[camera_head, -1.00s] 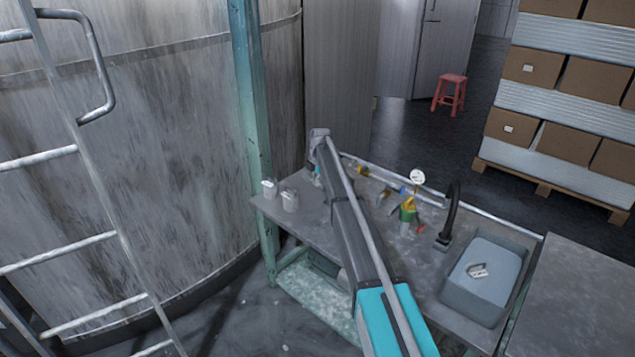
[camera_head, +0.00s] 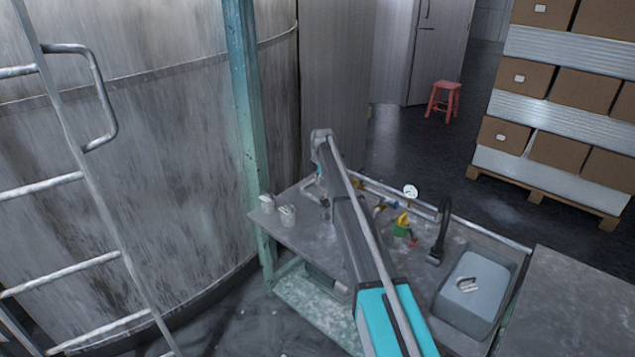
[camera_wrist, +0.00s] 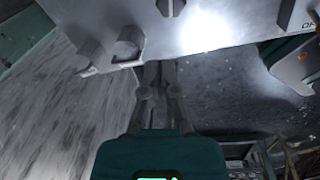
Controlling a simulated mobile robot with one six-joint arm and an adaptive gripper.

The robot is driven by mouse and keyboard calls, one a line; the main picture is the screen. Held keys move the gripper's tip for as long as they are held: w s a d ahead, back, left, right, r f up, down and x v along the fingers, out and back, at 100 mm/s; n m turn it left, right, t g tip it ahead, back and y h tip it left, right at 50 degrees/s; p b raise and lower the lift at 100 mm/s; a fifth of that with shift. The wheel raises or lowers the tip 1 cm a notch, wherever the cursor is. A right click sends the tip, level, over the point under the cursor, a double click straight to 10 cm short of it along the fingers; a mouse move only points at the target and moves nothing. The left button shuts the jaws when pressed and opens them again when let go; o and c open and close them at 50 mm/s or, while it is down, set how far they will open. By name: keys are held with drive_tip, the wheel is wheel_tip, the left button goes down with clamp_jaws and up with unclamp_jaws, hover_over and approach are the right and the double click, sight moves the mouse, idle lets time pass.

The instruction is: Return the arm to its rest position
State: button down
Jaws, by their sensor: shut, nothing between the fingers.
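My arm (camera_head: 352,215) reaches out over the workbench from the lower right, with its elbow raised at the far end. In the wrist view my gripper (camera_wrist: 160,66) is shut and empty, its two fingers close together. It appears near the bench edge, close to two pale containers, touching neither as far as I can tell. In the head view the gripper is mostly hidden behind my arm.
The workbench (camera_head: 292,232) carries two white containers (camera_head: 267,203) (camera_head: 287,215) at its left corner. A green and yellow fitting (camera_head: 402,226), a gauge (camera_head: 410,191), a black tap (camera_head: 440,235) and a sink (camera_head: 465,285) lie right. A teal post (camera_head: 243,110) and big tank (camera_head: 150,150) stand left.

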idle(0.4)
drive_tip(key=s+d+r+m+p, duration=0.1)
drive_tip(key=s+d+m, duration=0.2)
drive_tip(key=s+m, duration=0.5)
drive_tip(key=s+d+r+m+p, duration=0.2)
drive_tip(key=s+m, duration=0.6)
drive_tip(key=s, duration=1.8)
drive_tip(key=s+d+r+m+p, duration=0.2)
drive_tip(key=s+m, duration=0.6)
drive_tip(key=s, duration=0.9)
drive_tip(key=shift+s+d+r+g+h, duration=0.3)
drive_tip(key=shift+d+h, duration=0.1)
drive_tip(key=shift+d, duration=0.45)
